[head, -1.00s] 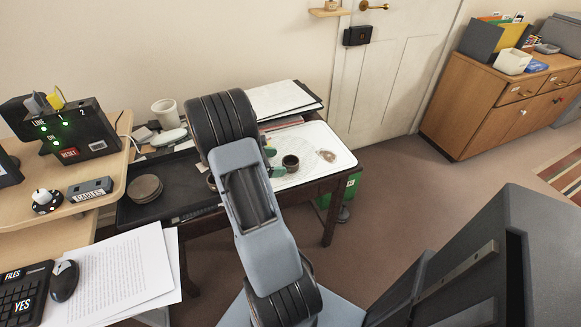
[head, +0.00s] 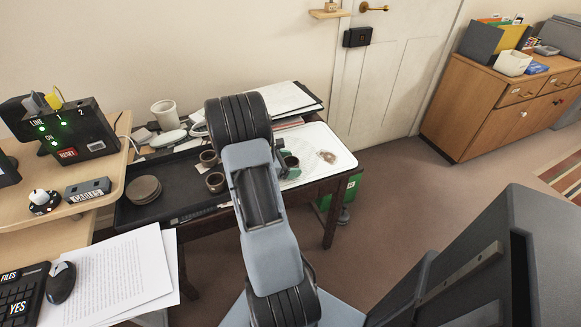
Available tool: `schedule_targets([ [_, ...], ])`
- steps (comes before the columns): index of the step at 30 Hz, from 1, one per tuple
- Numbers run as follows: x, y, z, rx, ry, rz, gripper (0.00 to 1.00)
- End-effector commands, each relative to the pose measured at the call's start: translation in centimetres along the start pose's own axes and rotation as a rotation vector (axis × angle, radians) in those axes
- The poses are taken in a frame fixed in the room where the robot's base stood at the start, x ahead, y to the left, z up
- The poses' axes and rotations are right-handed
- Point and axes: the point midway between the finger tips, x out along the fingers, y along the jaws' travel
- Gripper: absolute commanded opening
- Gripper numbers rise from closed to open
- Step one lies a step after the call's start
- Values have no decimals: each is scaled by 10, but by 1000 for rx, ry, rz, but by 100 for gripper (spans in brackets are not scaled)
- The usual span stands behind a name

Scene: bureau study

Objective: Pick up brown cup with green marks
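A small dark brown cup (head: 292,162) stands on the white tray (head: 335,150), with some green showing at it. My gripper (head: 283,160) is at its left side, mostly hidden behind my arm link; one green-tipped finger shows close to the cup. I cannot tell whether the fingers touch it or how far they are apart. Two more brown cups, one behind (head: 208,158) and one in front (head: 215,182), stand on the black tray (head: 170,208) left of my arm. Green marks on these two are too small to make out.
A stack of brown discs (head: 144,189) lies on the black tray. A white beaker (head: 165,114) and papers (head: 290,98) are at the back. A desk (head: 112,190) with a control box (head: 75,135) stands left. Open floor (head: 400,200) lies right.

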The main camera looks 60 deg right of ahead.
Motion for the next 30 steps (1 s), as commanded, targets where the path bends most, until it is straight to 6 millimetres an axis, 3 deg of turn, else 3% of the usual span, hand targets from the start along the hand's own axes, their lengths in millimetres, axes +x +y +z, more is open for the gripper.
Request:
schedule_targets([
  [2,0,0,0,0,0,0,72],
  [12,0,0,0,0,0,0,39],
  [20,-1,0,1,1,0,0,38],
  [21,-1,0,2,1,0,0,33],
  [23,-2,0,5,2,0,0,33],
  [30,-14,1,34,5,0,2,33],
])
